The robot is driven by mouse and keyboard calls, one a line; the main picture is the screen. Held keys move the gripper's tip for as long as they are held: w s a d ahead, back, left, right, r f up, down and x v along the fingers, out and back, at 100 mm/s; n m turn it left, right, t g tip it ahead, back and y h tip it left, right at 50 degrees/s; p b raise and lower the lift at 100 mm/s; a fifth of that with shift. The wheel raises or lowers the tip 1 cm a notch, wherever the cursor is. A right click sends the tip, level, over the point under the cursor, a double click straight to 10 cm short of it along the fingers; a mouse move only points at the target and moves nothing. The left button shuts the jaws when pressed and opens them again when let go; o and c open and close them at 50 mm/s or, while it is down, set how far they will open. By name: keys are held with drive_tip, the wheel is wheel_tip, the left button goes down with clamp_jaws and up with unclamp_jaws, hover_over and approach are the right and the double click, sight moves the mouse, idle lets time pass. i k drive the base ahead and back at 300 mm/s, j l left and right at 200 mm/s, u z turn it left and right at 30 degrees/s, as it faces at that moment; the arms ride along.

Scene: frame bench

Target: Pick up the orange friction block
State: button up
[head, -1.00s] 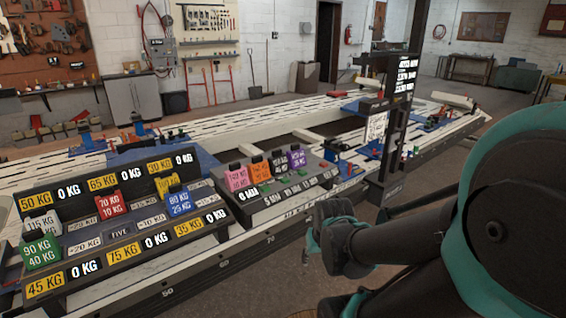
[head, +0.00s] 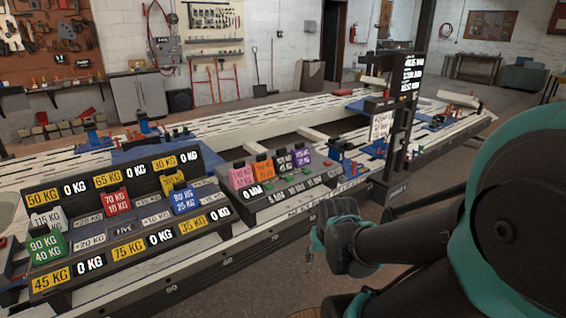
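The orange friction block (head: 264,170) stands upright in the smaller black rack (head: 290,197) on the bench, between a pink block (head: 242,177) and a dark block (head: 282,162). A purple block (head: 301,158) stands at the right end of that row. My gripper (head: 318,243) is right of and in front of the rack, off the bench edge and apart from the orange block. It is seen from the side and partly hidden by its own links, so its opening cannot be made out. No block shows in it.
A larger sloped rack (head: 108,240) with red, blue, green, white and yellow weight blocks stands to the left. A tall black post with a display (head: 400,120) rises to the right of the small rack. Floor is clear in front of the bench.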

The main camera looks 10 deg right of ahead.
sight(263, 169)
drive_tip(key=i+z, duration=0.1)
drive_tip(key=i, duration=1)
drive_tip(key=i+j, duration=0.25)
drive_tip(key=i, duration=0.85)
drive_tip(key=l+z, duration=0.05)
